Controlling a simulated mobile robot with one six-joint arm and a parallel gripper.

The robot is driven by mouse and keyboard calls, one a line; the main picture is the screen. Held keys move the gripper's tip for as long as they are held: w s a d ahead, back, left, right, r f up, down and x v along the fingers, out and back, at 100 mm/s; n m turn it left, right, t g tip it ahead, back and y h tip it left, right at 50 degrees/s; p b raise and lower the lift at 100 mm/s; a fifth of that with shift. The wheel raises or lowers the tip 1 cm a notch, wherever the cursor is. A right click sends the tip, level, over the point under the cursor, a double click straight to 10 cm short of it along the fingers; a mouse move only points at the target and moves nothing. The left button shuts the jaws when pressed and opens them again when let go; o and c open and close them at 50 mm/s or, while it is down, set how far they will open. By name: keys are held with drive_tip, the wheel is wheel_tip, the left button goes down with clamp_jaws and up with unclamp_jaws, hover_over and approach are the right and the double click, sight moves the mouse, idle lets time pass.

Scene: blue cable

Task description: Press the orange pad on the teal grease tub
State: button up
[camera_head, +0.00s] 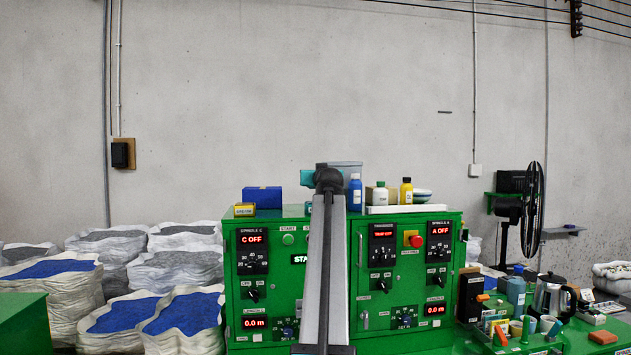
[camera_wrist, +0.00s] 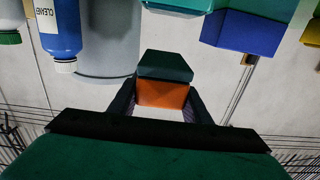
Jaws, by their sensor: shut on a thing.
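My gripper (camera_wrist: 163,82) is shut on a block in the wrist view. The block is an orange piece (camera_wrist: 162,94) with a dark teal piece (camera_wrist: 164,66) at its far end. A pale teal thing (camera_wrist: 180,4) is cut off at the top edge of the wrist view; I cannot tell whether it is the grease tub. The block appears apart from it. In the head view my arm stands upright before the green cabinet and hides part of its top. No orange pad on a tub can be made out there.
The green cabinet (camera_head: 267,335) carries a blue box (camera_head: 263,196), a blue bottle (camera_head: 355,192), a grey bin (camera_head: 345,166), a white bottle (camera_head: 380,195) and a yellow bottle (camera_head: 406,191). A cluttered bench with a steel kettle (camera_head: 549,294) is at right. Sacks stand at left.

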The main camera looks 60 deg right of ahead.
drive_tip(key=shift+r, duration=1.05)
